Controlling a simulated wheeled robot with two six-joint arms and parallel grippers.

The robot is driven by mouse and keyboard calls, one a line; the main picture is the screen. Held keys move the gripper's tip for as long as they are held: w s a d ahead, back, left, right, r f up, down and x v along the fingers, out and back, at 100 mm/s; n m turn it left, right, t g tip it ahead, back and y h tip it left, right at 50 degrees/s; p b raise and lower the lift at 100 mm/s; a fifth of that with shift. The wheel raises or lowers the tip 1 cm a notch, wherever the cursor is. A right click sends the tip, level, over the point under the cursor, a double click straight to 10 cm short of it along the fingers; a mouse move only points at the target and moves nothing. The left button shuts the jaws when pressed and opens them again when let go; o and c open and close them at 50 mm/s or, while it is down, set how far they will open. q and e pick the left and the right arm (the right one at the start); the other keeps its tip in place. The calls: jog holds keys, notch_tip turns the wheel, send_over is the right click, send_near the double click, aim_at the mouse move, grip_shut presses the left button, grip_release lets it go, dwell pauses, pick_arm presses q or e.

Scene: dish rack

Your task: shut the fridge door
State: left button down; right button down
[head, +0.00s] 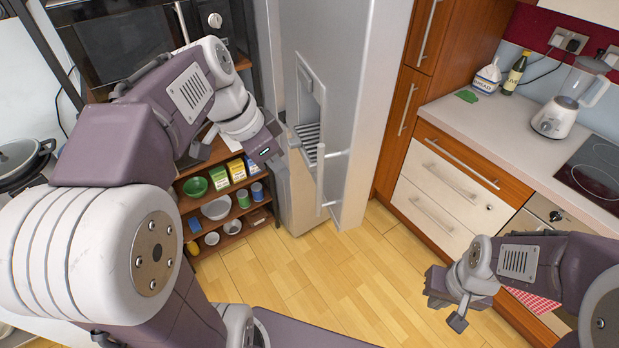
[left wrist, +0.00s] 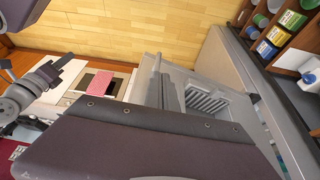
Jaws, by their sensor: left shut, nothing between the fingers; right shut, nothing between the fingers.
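The grey fridge (head: 345,95) stands in the middle of the head view, with a recessed dispenser niche and a slatted tray (head: 308,138). A pale vertical handle (head: 320,185) sticks out on brackets low on its front. How far the door stands open cannot be told clearly. My left gripper (head: 284,163) is shut and empty, at the left edge of the fridge front. Whether it touches cannot be told. In the left wrist view the slatted tray (left wrist: 208,101) shows just beyond my gripper. My right gripper (head: 446,304) is shut and empty above the floor at lower right, away from the fridge.
Open shelves with bowls and boxes (head: 232,207) stand left of the fridge, under a dark oven (head: 118,40). Wooden cabinets with white drawers (head: 440,185) and a counter with a blender (head: 565,105) stand on the right. The wooden floor (head: 310,275) before the fridge is clear.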

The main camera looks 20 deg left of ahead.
pick_arm(q)
jog(key=w+d+f+p, duration=0.1)
jog(key=w+d+f, duration=0.3)
jog(key=f, duration=0.2)
jog(key=shift+w+d+f, duration=0.15)
jog(key=shift+w+d, duration=0.1)
jog(key=shift+w, duration=0.05)
jog(key=shift+w, duration=0.1)
